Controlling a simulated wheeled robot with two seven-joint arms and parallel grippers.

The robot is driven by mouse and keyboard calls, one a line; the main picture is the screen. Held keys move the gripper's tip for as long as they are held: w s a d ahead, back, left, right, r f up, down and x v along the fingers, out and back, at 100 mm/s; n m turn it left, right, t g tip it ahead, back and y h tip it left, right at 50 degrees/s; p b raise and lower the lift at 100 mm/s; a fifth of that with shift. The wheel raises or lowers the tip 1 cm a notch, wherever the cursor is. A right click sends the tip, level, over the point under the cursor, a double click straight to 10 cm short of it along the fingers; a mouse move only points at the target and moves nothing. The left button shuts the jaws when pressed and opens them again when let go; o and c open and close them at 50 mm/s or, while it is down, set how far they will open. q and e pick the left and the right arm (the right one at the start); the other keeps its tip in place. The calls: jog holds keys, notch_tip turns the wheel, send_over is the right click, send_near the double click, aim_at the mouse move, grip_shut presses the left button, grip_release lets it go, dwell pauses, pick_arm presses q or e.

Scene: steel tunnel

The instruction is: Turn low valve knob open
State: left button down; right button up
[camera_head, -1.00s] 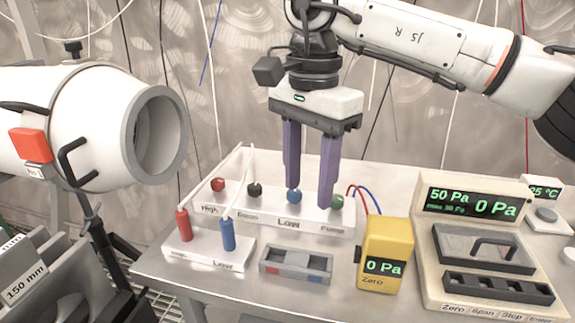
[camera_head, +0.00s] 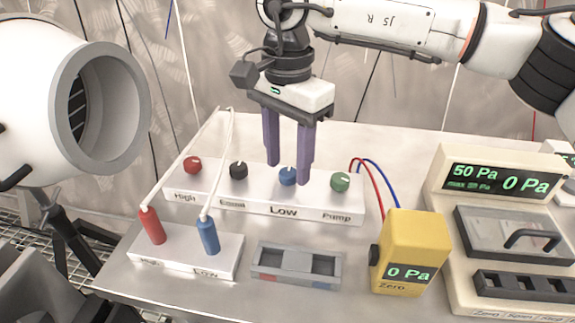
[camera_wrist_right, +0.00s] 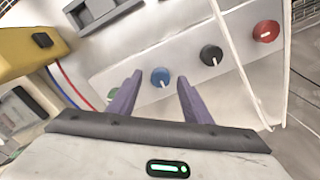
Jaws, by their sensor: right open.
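The low valve knob is the blue knob (camera_head: 288,176) above the "Low" label on the white valve block (camera_head: 262,207). In the right wrist view the blue knob (camera_wrist_right: 160,77) lies between and beyond the two fingertips. My right gripper (camera_head: 288,174) points down over the block with its purple fingers apart, one on each side of the blue knob. It is open; whether a finger touches the knob cannot be told. My right gripper also shows in the wrist view (camera_wrist_right: 157,92). My left gripper is not in view.
A red knob (camera_head: 193,165), a black knob (camera_head: 238,170) and a green knob (camera_head: 340,182) share the block. In front stand a block with red and blue plugs (camera_head: 185,255), a grey tray (camera_head: 297,267) and a yellow gauge (camera_head: 411,250). A pressure console (camera_head: 500,230) is at right.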

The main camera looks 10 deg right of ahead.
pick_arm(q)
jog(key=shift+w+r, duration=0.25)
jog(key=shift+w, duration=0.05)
pick_arm(e)
jog(key=shift+f, duration=0.7)
jog(key=c, duration=1.1)
jog(key=shift+o, duration=0.2)
